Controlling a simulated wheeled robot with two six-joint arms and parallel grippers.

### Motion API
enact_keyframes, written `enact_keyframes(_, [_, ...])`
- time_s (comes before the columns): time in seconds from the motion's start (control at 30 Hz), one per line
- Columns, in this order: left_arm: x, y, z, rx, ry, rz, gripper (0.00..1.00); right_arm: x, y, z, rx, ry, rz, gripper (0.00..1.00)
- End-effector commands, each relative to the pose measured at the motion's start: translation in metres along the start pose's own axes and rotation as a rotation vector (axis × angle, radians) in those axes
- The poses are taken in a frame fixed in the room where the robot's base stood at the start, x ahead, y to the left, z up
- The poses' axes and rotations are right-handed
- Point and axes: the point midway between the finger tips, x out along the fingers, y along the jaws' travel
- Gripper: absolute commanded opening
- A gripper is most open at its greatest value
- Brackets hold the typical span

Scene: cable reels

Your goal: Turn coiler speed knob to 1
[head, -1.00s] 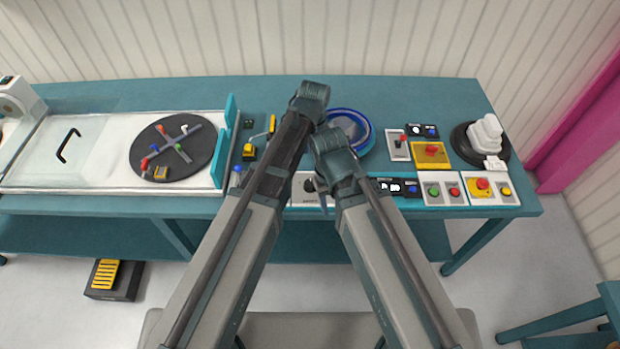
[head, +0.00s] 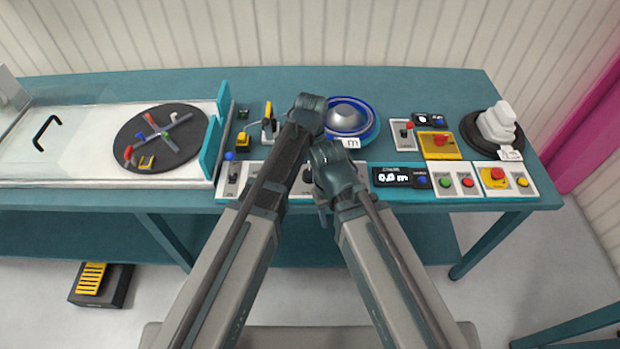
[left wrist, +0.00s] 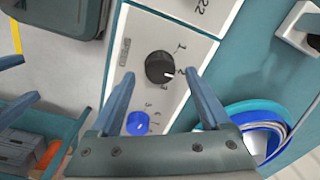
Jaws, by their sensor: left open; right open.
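The black round knob (left wrist: 159,67) sits on a white panel with printed numbers around it in the left wrist view. Its white pointer mark faces the side where 2 and 3 are printed. My left gripper (left wrist: 162,74) is open, its two fingers on either side of the knob with visible gaps; I cannot tell how far above the panel they are. In the head view the knob (head: 307,175) shows partly between my arms, and the left fingers are hidden. My right gripper (head: 322,204) hangs beside it, open, over the table's front edge.
A blue knob (left wrist: 137,123) is near the left fingers. A blue reel (head: 347,116) lies behind the grippers. The display box (head: 400,177) and button panels (head: 458,183) are to the right, the black disc (head: 160,138) to the left.

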Motion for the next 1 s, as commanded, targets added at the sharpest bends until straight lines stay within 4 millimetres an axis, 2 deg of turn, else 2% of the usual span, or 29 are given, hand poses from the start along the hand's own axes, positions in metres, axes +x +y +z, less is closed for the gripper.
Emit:
enact_keyframes(0.03, [0.0124, 0.0001, 0.0000, 0.000, 0.000, 0.000, 0.80, 0.0123, -0.0012, -0.0007, 0.000, 0.000, 0.000, 0.50])
enact_keyframes(0.13, [0.0191, 0.0000, 0.0000, 0.000, 0.000, 0.000, 0.80, 0.0189, -0.0018, -0.0011, 0.000, 0.000, 0.000, 0.50])
enact_keyframes(0.5, [0.0201, -0.0001, 0.0000, 0.000, 0.000, 0.000, 0.79, 0.0200, -0.0019, -0.0012, 0.000, 0.000, 0.000, 0.50])
enact_keyframes(0.93, [0.0202, 0.0000, 0.0000, 0.000, 0.000, 0.000, 0.01, 0.0201, -0.0019, -0.0012, 0.000, 0.000, 0.000, 0.50])
enact_keyframes(1.0, [0.0202, 0.0000, 0.0000, 0.000, 0.000, 0.000, 0.00, 0.0201, -0.0019, -0.0012, 0.000, 0.000, 0.000, 0.50])
